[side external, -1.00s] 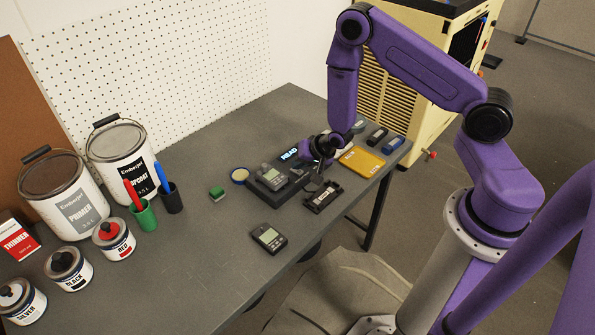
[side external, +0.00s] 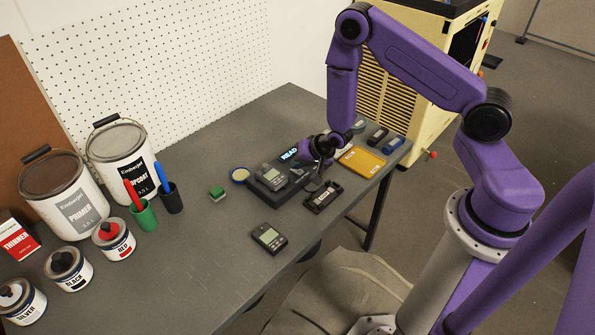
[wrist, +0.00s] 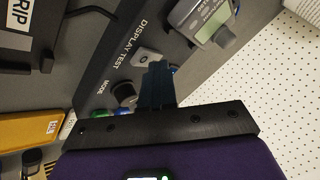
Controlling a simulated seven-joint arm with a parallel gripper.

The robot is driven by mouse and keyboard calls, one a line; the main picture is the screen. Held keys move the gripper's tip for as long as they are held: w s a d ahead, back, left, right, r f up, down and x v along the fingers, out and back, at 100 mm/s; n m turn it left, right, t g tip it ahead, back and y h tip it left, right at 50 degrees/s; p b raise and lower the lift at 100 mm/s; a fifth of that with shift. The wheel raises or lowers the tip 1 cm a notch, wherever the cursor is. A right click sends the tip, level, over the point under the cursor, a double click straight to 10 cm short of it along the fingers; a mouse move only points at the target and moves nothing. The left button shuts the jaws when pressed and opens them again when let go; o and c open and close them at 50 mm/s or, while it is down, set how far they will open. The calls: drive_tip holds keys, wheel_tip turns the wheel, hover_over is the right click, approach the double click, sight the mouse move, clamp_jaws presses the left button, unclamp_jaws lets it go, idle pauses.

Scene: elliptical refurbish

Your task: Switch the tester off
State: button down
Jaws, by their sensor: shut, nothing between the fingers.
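The tester is a dark box (side external: 287,199) on the grey table, with a lit display reading "READ…" (side external: 289,154) behind it. In the wrist view its panel (wrist: 105,68) is printed "DISPLAY TEST" and "MODE". A black knob (wrist: 124,93) and a small light switch plate (wrist: 147,55) sit on that panel. A grey handheld unit with a screen (side external: 270,175) is seated on the tester. My gripper (wrist: 157,68) is shut and empty, its fingertips over the panel beside the switch plate and knob. The fingers partly cover the panel; contact and the switch's position cannot be told.
Another handheld unit (side external: 269,238) lies in front. Paint cans (side external: 122,158) fill the left side.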

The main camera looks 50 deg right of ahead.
drive_tip(key=shift+s+a, duration=0.15)
drive_tip(key=shift+s, duration=0.05)
drive_tip(key=shift+r, duration=0.1)
drive_tip(key=shift+w+r, duration=0.2)
drive_tip(key=shift+r, duration=0.65)
drive_tip(key=shift+w+r, duration=0.2)
drive_tip(key=shift+r, duration=1.5)
